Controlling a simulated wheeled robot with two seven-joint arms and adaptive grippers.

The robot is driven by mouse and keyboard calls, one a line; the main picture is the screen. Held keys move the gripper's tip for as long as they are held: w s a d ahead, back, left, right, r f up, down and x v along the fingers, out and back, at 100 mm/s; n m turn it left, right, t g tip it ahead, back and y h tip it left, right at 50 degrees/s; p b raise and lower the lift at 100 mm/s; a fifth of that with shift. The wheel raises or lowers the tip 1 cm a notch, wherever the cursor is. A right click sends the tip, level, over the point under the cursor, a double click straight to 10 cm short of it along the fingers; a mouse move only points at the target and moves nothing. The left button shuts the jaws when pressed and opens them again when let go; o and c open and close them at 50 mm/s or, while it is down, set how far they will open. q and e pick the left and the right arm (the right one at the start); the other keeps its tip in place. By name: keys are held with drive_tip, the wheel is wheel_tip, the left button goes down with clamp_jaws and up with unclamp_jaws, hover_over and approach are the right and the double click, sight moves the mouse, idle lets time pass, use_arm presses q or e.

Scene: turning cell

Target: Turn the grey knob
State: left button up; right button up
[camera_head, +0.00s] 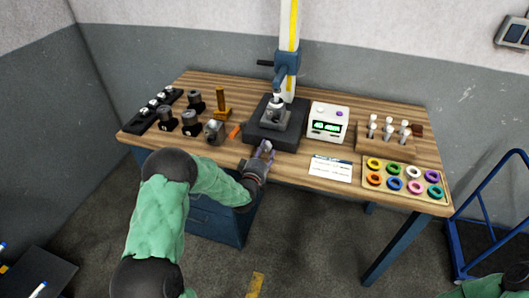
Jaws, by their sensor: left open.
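A small grey fixture (275,118) stands on the black base (262,134) of a bench stand at the middle of the table. A pale, rounded grey top (276,101) shows on it; I cannot tell for sure that this is the grey knob. My left gripper (267,147) is open at the front edge of the black base, in front of and below the fixture, and looks apart from it. The fingers are small in view, and nothing shows between them. My right gripper is out of view; only a bit of green sleeve shows at the bottom right.
A white display box (328,122) stands right of the base, with a card (331,168) before it. A ring tray (403,195) and a wooden rack (372,145) are farther right. Black holders (191,124) and a dark grey block (215,132) stand left.

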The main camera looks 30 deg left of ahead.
use_arm(q)
drive_tip(key=shift+w, duration=0.25)
drive_tip(key=c, duration=0.9)
drive_tip(key=shift+o, duration=0.2)
drive_tip(key=shift+m+b, duration=0.4)
drive_tip(key=shift+b, duration=0.15)
drive_tip(key=o, duration=0.9)
drive_tip(key=shift+a, duration=0.1)
drive_tip(key=shift+c, duration=0.2)
drive_tip(key=shift+s, duration=0.1)
drive_tip(key=v, duration=1.2)
